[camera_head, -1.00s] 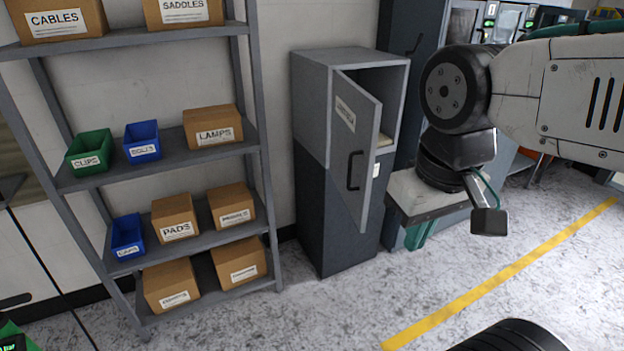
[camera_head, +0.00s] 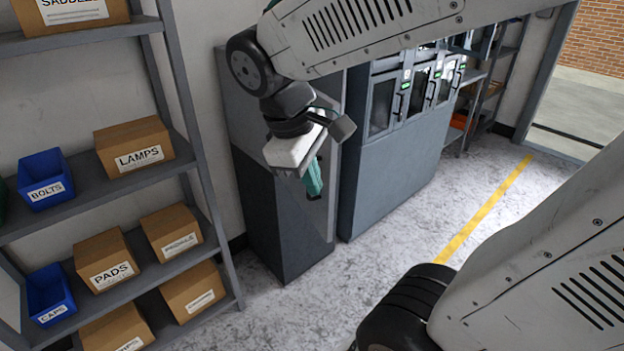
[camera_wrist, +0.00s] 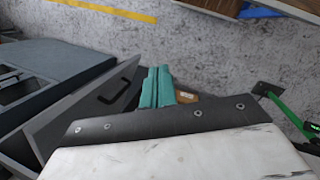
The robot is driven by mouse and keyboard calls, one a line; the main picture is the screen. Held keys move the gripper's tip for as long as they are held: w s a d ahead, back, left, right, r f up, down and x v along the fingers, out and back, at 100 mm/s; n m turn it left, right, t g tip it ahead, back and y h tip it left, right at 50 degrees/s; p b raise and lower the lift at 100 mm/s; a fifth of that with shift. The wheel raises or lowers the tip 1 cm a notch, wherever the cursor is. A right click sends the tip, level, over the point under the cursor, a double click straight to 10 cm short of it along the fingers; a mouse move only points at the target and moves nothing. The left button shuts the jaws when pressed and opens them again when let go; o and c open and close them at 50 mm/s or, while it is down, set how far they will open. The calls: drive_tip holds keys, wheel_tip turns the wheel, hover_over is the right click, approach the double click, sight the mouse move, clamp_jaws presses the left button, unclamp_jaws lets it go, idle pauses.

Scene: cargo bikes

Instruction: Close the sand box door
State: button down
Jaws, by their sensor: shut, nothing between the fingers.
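The grey sand box cabinet (camera_head: 272,225) stands against the wall, right of the shelf, with a dark lower part. Its door (camera_wrist: 72,112) stands ajar in the wrist view, angled out from the cabinet body (camera_wrist: 45,72). The black door handle (camera_wrist: 120,84) shows on its outer face. My gripper (camera_head: 313,190) is shut and empty, in front of the cabinet, and hides much of the door in the head view. In the wrist view, the teal fingers (camera_wrist: 156,88) are just right of the handle, on the door's outer side. I cannot tell whether they touch the door.
A shelf rack (camera_head: 190,140) with cardboard boxes and blue bins stands close on the left. A taller grey cabinet (camera_head: 395,165) with glazed doors is to the right. The floor (camera_head: 400,235) in front is open, with a yellow line (camera_head: 490,205).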

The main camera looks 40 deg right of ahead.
drive_tip(key=w+f+n+g+h, duration=0.1)
drive_tip(key=w+f+n+h, duration=0.2)
drive_tip(key=w+n, duration=0.3)
drive_tip(key=w+f+n+h, duration=0.2)
drive_tip(key=w+f+n, duration=0.1)
drive_tip(key=w, duration=0.6)
drive_tip(key=n, duration=0.1)
approach(325, 187)
wheel_tip(325, 187, down, 4)
drive_tip(key=d, duration=0.2)
drive_tip(key=shift+s+d+f+h, duration=0.25)
drive_tip(key=shift+s+f+h, duration=0.05)
drive_tip(key=shift+f+h, duration=0.1)
drive_tip(key=shift+s+d, duration=0.1)
drive_tip(key=shift+d, duration=0.35)
